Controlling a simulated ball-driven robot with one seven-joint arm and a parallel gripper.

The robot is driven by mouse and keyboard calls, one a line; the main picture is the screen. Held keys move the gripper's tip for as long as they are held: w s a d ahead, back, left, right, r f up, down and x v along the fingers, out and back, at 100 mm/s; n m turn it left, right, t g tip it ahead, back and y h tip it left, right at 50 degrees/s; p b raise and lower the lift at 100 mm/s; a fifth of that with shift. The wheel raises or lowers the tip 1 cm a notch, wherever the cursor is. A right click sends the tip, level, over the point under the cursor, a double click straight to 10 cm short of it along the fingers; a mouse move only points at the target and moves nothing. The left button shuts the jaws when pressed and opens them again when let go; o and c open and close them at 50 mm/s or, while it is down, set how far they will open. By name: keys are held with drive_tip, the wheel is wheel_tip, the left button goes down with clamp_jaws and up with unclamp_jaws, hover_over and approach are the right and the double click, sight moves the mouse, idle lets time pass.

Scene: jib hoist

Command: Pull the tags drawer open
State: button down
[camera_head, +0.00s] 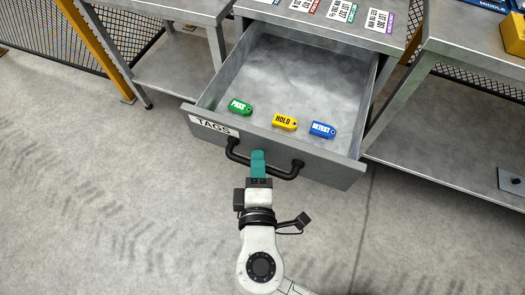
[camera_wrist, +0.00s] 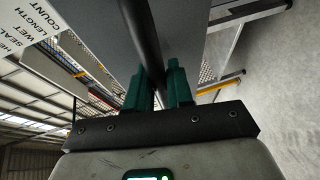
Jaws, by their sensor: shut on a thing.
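The grey metal tags drawer (camera_head: 345,171) stands well out from its bench in the head view. Its front carries a white "TAGS" label (camera_head: 212,126) and a black bar handle (camera_head: 283,173). My gripper (camera_head: 258,160), with teal fingers, is at the middle of the handle. In the wrist view the teal fingers (camera_wrist: 160,88) are shut on the dark handle bar (camera_wrist: 140,35), one on each side. A green PASS tag (camera_head: 240,107), a yellow HOLD tag (camera_head: 284,122) and a blue RETEST tag (camera_head: 322,130) lie inside the drawer near its front.
Printed cards (camera_head: 340,10) lie on the benchtop above the drawer. Metal benches with lower shelves (camera_head: 178,66) stand on both sides. A yellow post (camera_head: 103,45) and mesh fence are at the left. The concrete floor (camera_head: 110,200) before the drawer is clear.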

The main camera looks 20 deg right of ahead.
drive_tip(key=shift+s+a+f, duration=0.1)
drive_tip(key=shift+s+a, duration=0.35)
drive_tip(key=shift+s, duration=0.05)
drive_tip(key=c, duration=1.1)
unclamp_jaws()
drive_tip(key=v, duration=1)
drive_tip(key=shift+s, duration=0.35)
drive_tip(key=shift+a, duration=0.1)
